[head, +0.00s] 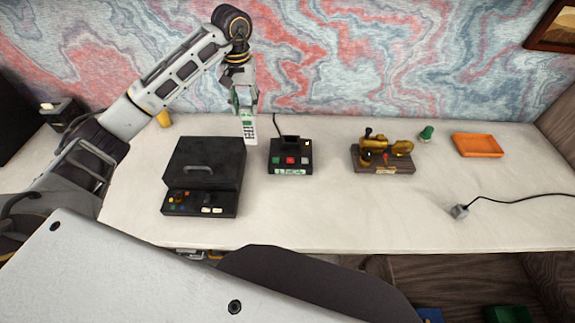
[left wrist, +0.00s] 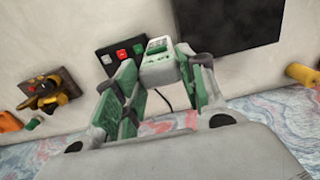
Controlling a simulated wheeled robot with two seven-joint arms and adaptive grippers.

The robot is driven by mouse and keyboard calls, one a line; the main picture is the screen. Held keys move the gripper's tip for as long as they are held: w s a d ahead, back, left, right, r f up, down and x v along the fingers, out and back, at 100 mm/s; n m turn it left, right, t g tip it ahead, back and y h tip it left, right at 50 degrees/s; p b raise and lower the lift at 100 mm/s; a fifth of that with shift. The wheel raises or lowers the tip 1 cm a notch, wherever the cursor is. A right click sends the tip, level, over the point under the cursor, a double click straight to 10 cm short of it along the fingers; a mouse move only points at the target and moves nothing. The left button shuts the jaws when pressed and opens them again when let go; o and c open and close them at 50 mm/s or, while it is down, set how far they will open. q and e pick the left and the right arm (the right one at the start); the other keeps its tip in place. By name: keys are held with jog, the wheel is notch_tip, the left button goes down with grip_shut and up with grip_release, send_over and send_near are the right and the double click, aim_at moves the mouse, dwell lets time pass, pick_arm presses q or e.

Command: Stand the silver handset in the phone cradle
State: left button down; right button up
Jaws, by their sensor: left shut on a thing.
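The silver handset (head: 249,130), pale with a green part and a keypad, hangs upright from my left gripper (head: 243,97) in the head view. My left gripper is shut on it. In the left wrist view the handset (left wrist: 160,66) shows between the green-padded fingers. The phone cradle (head: 290,157) is a black unit on the desk with red, green and white buttons and a dark slot at the back. The handset is left of the slot and apart from it, seemingly above the desk. The cradle also shows in the left wrist view (left wrist: 107,60). My right gripper is not in view.
A black box with a handle (head: 207,158) stands left of the cradle. A brass device on a wooden base (head: 383,160), a green piece (head: 427,133) and an orange tray (head: 478,146) are to the right. A cable plug (head: 460,211) lies at front right. The front middle desk is clear.

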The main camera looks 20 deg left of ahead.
aim_at(249, 120)
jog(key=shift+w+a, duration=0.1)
pick_arm(q)
jog(key=shift+w, duration=0.2)
jog(key=shift+w+f, duration=0.25)
jog(key=shift+f, duration=0.05)
jog(key=shift+s+f, duration=0.2)
jog(key=shift+f, duration=0.4)
jog(key=shift+w+f+b, duration=0.1)
jog(key=shift+f+b, duration=0.65)
jog(key=shift+f, duration=1.85)
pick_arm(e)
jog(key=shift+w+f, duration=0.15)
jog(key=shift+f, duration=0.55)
